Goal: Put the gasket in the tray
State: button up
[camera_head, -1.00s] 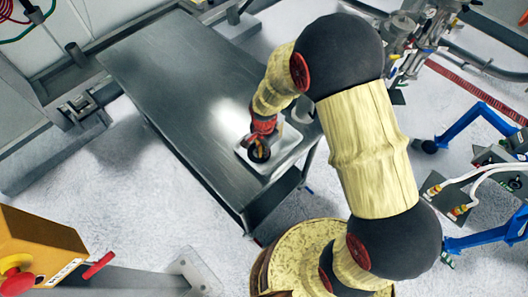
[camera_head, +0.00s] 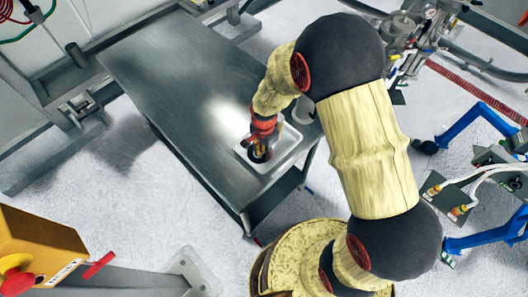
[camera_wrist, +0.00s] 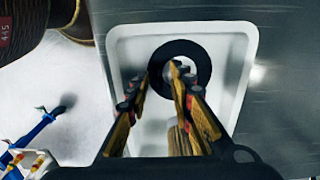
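The gasket (camera_wrist: 201,58) is a flat black ring. In the wrist view it lies over the floor of the white tray (camera_wrist: 238,90), inside its rim. The tray also shows in the head view (camera_head: 287,148), on the near right corner of the metal table. My gripper (camera_wrist: 158,77) is low over the tray, one fingertip by the ring's hole and the other just outside its left edge. A small gap shows between the fingers and the ring's band, so they look open around it. In the head view my gripper (camera_head: 258,153) hides most of the gasket.
The metal table (camera_head: 175,85) is bare to the left of the tray. A yellow box with a red button (camera_head: 35,250) is at lower left. Blue-framed equipment (camera_head: 480,125) stands at right.

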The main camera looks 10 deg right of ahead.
jog(key=s+d+r+n+t+p, duration=0.1)
jog(key=s+d+r+n, duration=0.15)
jog(key=r, duration=1.15)
jog(key=s+d+r+n+t, duration=0.2)
jog(key=s+r, duration=0.1)
jog(key=r, duration=1.1)
jog(key=s+d+r+n+t, duration=0.1)
jog(key=s+d+r+n, duration=0.1)
jog(key=s+r, duration=0.3)
jog(key=s+d+r+n+t, duration=0.1)
jog(key=s+d+r+n, duration=0.2)
jog(key=s, duration=0.4)
jog(key=shift+r+n+t, duration=0.3)
jog(key=shift+r+n, duration=0.55)
jog(key=shift+r, duration=0.1)
notch_tip(320, 180, down, 10)
jog(key=b, duration=0.9)
jog(key=shift+r+b, duration=0.2)
jog(key=shift+b, duration=0.15)
